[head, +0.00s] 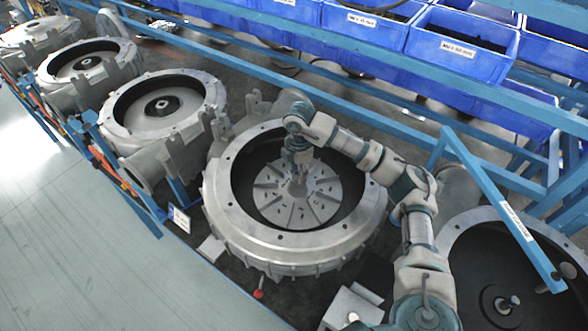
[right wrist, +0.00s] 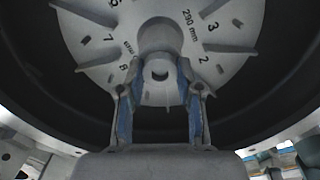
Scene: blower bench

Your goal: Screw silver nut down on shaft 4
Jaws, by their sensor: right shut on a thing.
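A round grey housing (head: 222,205) stands open in the middle of the head view. A silver bladed impeller disc (head: 268,196) lies flat inside it. My right arm reaches over from the right, and my right gripper (head: 299,168) points down at the disc's centre. In the right wrist view, the blue-padded fingers (right wrist: 160,82) are shut on a small silver round part (right wrist: 159,70), which looks like the nut. It is at the raised hub (right wrist: 162,36) of the numbered disc. The shaft is hidden, and I cannot tell whether the nut touches the hub. My left gripper is not in view.
Another open housing (head: 452,234) stands at the right with a bare shaft (head: 506,303). Several more housings, including one nearby (head: 118,138), line up to the left. Blue bins (head: 461,46) and blue rails run behind. The housing wall surrounds my right gripper.

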